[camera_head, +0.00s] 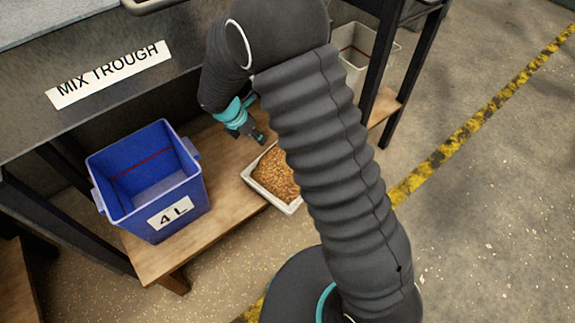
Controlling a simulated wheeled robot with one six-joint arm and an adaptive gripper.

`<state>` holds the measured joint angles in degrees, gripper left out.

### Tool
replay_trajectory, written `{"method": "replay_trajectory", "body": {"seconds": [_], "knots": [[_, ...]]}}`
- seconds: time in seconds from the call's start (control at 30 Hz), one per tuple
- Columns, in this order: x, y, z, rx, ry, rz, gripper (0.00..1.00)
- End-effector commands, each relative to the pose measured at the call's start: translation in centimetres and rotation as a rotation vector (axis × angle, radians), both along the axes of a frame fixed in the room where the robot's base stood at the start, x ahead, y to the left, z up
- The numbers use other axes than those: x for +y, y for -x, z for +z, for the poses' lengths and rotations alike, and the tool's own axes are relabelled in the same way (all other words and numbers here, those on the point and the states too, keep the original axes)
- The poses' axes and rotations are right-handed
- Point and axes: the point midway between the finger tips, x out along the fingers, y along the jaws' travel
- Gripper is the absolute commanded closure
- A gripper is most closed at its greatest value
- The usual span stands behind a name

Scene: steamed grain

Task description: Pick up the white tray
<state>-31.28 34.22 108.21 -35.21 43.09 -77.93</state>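The white tray (249,181) sits on the low wooden shelf, partly hidden behind my arm. It holds brown grain (273,173). My gripper (261,139) is just beyond the tray's far left edge and appears above the shelf. Its dark fingers point down toward the tray. The fingers are too small here to show their opening. I cannot tell whether they touch the tray.
A blue bin (190,195) marked "4 L" stands left on the wooden shelf (160,262). A pale grey bin (352,58) stands at the back right. The mix trough (40,125) overhangs the shelf. Dark table legs (392,80) stand at right. Open floor lies right.

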Motion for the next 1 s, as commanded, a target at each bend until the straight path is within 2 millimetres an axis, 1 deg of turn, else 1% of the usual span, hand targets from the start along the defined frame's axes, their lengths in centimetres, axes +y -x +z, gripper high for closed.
{"method": "replay_trajectory", "body": {"seconds": [0.03, 0.2, 0.3, 0.47, 0.57, 0.83, 0.9, 1.0], "knots": [[-0.4, -0.1, -1.0, 0.003, 0.002, -0.002, 0.68], [-1.3, -0.7, -3.3, 0.002, 0.001, -0.003, 0.68], [-1.6, -0.8, -4.1, 0.001, 0.0, -0.004, 0.68], [-1.8, -1.0, -4.6, 0.001, 0.0, -0.005, 0.68], [-2.2, -1.1, -5.3, 0.002, 0.001, -0.004, 0.68], [-3.7, -1.7, -8.6, 0.001, 0.001, -0.005, 0.68], [-3.8, -1.9, -9.0, 0.001, 0.0, -0.005, 0.68], [-3.8, -1.9, -9.1, 0.0, -0.001, -0.005, 0.68]]}}
